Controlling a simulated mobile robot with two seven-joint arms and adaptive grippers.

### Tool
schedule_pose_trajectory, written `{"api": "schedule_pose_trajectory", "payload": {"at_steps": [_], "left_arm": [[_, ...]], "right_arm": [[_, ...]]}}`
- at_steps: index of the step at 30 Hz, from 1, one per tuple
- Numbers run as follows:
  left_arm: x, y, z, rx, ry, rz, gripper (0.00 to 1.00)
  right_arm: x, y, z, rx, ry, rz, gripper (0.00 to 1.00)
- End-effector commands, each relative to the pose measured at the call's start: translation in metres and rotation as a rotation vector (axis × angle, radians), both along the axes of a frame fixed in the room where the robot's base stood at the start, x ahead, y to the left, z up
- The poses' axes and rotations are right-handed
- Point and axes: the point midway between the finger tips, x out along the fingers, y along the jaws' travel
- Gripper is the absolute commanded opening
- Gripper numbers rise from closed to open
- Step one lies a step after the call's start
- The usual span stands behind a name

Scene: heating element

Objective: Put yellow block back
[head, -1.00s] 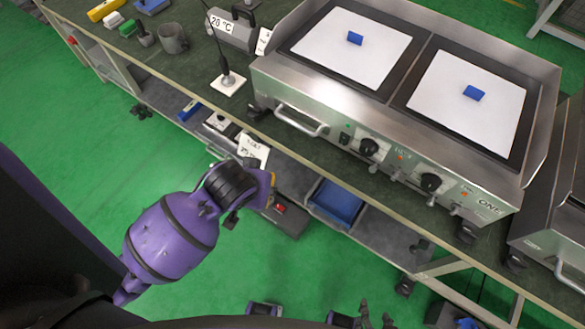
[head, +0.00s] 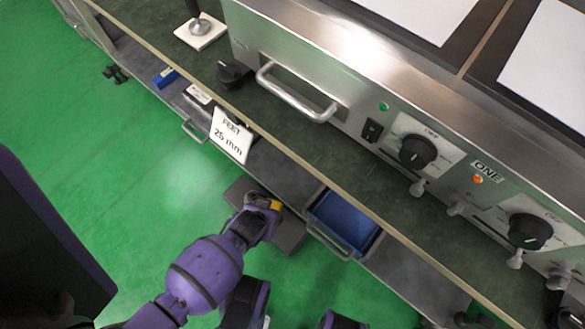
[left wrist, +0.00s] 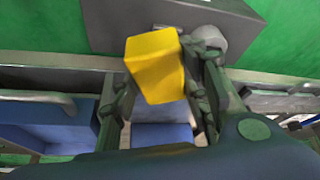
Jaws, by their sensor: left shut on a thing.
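My left gripper (head: 264,207) is low in front of the workbench, beside the lower shelf. In the left wrist view the yellow block (left wrist: 155,65) sits tilted between the two fingers of my left gripper (left wrist: 163,90). The block sticks out past the fingertips, with a dark grey slab (left wrist: 115,25) behind it. My right gripper cannot be made out in the head view.
A blue bin (head: 343,222) with a handle is on the lower shelf, right of my left gripper. A "FEET 25 mm" card (head: 231,136) stands to its left. The bench edge and griddle front (head: 335,75) are above. Open green floor (head: 110,170) is at left.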

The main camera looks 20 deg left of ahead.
Motion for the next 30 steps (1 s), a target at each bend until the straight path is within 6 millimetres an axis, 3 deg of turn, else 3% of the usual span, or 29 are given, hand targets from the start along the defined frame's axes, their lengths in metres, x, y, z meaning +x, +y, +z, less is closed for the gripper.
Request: {"api": "schedule_pose_trajectory", "payload": {"at_steps": [5, 12, 21, 30], "left_arm": [[0.017, 0.0, -0.011, 0.0, -0.007, -0.005, 0.03], [0.08, 0.002, -0.011, 0.001, -0.007, -0.005, 0.03], [0.151, 0.005, -0.011, 0.001, -0.004, -0.005, 0.03], [0.176, 0.007, -0.009, 0.001, -0.004, -0.004, 0.03]], "right_arm": [[0.0, -0.002, -0.008, -0.004, 0.002, -0.002, 0.4], [-0.015, -0.004, -0.03, -0.006, 0.037, -0.005, 0.4], [-0.019, -0.003, -0.056, -0.004, 0.056, -0.005, 0.4], [-0.02, -0.002, -0.065, -0.003, 0.061, -0.004, 0.4]]}}
